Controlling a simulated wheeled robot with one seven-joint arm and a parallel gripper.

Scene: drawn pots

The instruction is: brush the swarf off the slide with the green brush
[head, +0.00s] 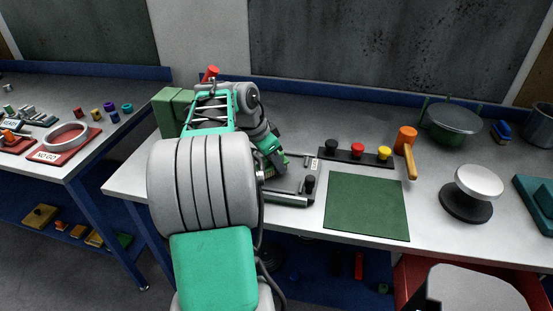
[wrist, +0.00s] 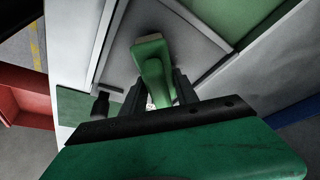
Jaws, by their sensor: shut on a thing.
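The green brush (wrist: 152,62) is between the two dark fingers of my gripper (wrist: 158,95) in the wrist view; the gripper is shut on it. The slide (wrist: 196,42) is a grey plate below and beyond the brush; it also shows in the head view (head: 293,183), partly hidden by my arm. My gripper (head: 273,160) is over the slide's left part there. I cannot tell whether the brush touches the slide. I cannot make out the swarf.
Right of the slide lie a green mat (head: 367,207) and a strip of black, red and yellow knobs (head: 357,152). A green block (head: 172,110) stands behind my arm.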

